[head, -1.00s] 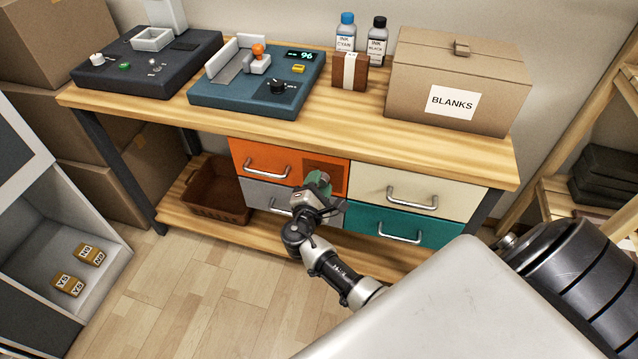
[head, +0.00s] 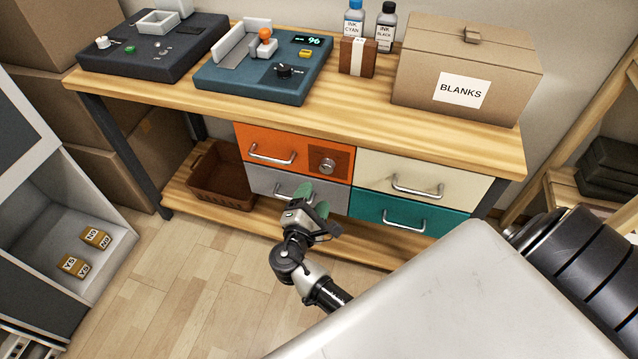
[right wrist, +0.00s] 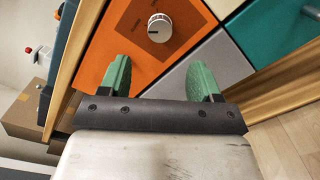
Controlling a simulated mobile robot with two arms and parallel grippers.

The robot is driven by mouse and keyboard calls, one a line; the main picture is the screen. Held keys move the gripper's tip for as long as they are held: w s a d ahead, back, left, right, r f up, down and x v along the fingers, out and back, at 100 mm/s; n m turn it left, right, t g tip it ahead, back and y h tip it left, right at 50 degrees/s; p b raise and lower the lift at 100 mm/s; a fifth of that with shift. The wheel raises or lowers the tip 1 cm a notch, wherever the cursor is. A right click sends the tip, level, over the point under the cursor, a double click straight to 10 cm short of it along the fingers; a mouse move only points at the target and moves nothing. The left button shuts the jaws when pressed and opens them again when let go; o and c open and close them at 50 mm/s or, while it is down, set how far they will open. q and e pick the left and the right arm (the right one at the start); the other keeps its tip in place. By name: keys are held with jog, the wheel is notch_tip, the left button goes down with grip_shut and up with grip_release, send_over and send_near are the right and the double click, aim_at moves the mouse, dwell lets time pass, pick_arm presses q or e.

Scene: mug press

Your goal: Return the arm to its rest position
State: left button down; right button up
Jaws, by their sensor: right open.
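My right gripper (head: 314,202) is in front of the workbench drawers, low in the head view, with its green fingers toward the grey drawer (head: 262,184). In the right wrist view its two green fingers (right wrist: 162,82) stand wide apart with nothing between them. The orange drawer (head: 248,137) with a round metal knob (head: 327,166) is above the gripper and apart from it. The knob also shows in the right wrist view (right wrist: 160,28), beyond the fingertips. My left gripper is not in view.
The workbench top (head: 340,108) carries a blue press (head: 262,70), a dark panel (head: 150,50), two ink bottles and a BLANKS box (head: 460,60). A brown basket (head: 222,178) sits on the lower shelf. The wooden floor (head: 190,270) at lower left is clear.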

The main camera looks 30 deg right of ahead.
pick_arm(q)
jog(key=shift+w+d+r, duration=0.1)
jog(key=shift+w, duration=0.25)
pick_arm(e)
jog(key=shift+v, duration=0.8)
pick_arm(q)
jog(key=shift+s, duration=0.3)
